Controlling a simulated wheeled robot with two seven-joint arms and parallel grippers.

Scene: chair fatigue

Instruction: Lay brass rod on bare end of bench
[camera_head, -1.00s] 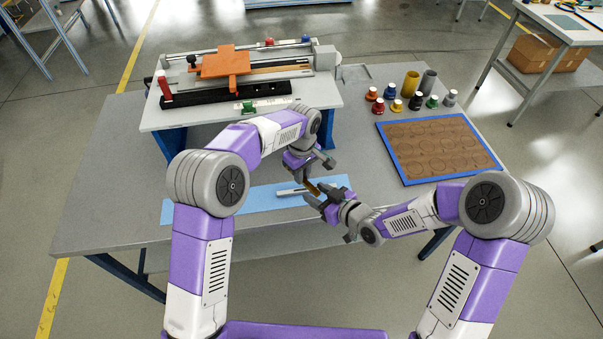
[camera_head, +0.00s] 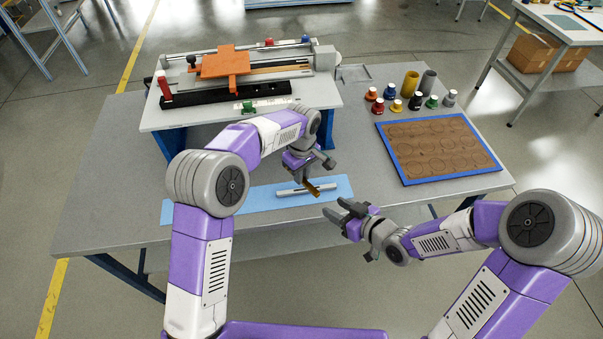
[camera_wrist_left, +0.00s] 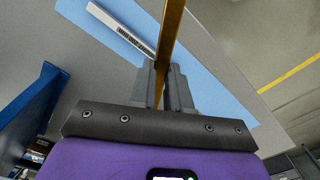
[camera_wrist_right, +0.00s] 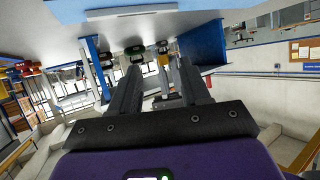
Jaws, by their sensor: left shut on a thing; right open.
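A brass rod (camera_head: 315,187) is held in my left gripper (camera_head: 308,180), over the blue mat near the bench's front. In the left wrist view the rod (camera_wrist_left: 174,30) stands out from between the shut jaws of my left gripper (camera_wrist_left: 165,88). My right gripper (camera_head: 344,212) is open and empty, to the right of and nearer than the rod, apart from it. In the right wrist view its fingers (camera_wrist_right: 158,85) are spread with nothing between them. The grey bench (camera_head: 110,190) has a bare stretch at its left end.
A silver bar with markings (camera_head: 292,192) lies on the blue mat (camera_head: 235,205). A raised stand with an orange slide (camera_head: 225,64) is at the back. Colored bottles (camera_head: 396,106) and a blue-framed brown board (camera_head: 440,146) occupy the right side.

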